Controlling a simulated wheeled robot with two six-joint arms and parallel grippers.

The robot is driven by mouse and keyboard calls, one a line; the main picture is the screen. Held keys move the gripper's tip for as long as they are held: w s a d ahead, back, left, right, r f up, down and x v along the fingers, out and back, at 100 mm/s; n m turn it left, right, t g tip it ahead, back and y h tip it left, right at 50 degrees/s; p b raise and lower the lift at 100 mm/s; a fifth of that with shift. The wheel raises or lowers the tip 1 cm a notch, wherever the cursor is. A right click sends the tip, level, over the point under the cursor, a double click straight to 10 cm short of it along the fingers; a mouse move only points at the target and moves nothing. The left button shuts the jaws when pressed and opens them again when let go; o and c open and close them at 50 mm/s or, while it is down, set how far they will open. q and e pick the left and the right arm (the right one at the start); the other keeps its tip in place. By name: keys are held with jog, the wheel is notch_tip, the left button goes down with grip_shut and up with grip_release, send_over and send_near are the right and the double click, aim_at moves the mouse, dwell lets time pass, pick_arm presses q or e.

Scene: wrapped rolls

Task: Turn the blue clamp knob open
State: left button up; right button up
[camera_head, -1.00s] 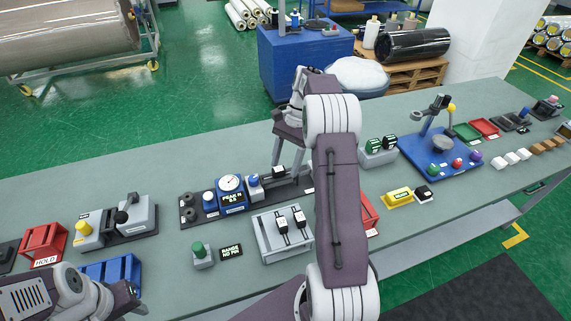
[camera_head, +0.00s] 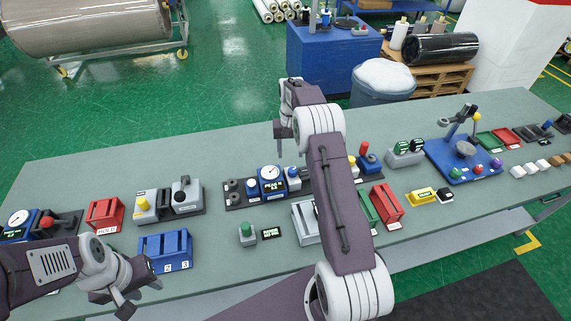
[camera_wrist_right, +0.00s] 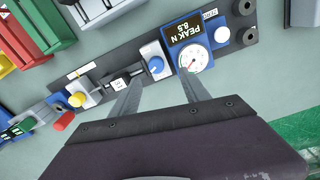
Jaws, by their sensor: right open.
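The blue clamp knob (camera_wrist_right: 156,65) sits on a grey block of a dark rail-mounted tester in the right wrist view. In the head view the knob's block (camera_head: 293,178) is just right of the blue gauge (camera_head: 271,181). My right gripper (camera_wrist_right: 160,95) is open and empty. Its two fingers point toward the rail, with the knob between their lines and a little beyond the tips. In the head view my right gripper (camera_head: 291,142) hangs near the block; contact cannot be seen. My left gripper (camera_head: 138,290) is at the lower left, away from the knob; its jaw opening is unclear.
A small black-and-white clamp piece (camera_wrist_right: 121,83) and a yellow knob (camera_wrist_right: 77,99) lie along the rail. A red handle (camera_wrist_right: 63,121) is at its end. A blue bin (camera_head: 165,251) and red bin (camera_head: 103,215) stand left. The bench behind the tester is clear.

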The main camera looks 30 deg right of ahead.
aim_at(293, 170)
jog(key=shift+d+f, duration=0.4)
jog(key=shift+d, duration=0.25)
jog(key=shift+d+f, duration=0.35)
jog(key=shift+d, duration=0.25)
jog(key=f, duration=0.2)
jog(key=a+f+p, duration=0.2)
jog(key=f, duration=0.1)
jog(key=shift+f, duration=0.35)
jog(key=shift+d+f, duration=0.2)
jog(key=shift+f, duration=0.35)
jog(key=shift+d+f, duration=0.2)
jog(key=shift+f, duration=0.3)
jog(key=shift+w+d+f, duration=0.1)
jog(key=shift+d+f, duration=0.1)
jog(key=shift+a, duration=0.15)
jog(key=shift+a+r, duration=0.1)
jog(key=shift+a, duration=0.05)
jog(key=c, duration=0.9)
pick_arm(q)
jog(key=r, duration=0.1)
jog(key=d+r, duration=0.1)
jog(key=shift+d+r, duration=0.2)
jog(key=shift+r, duration=0.1)
pick_arm(e)
grip_shut()
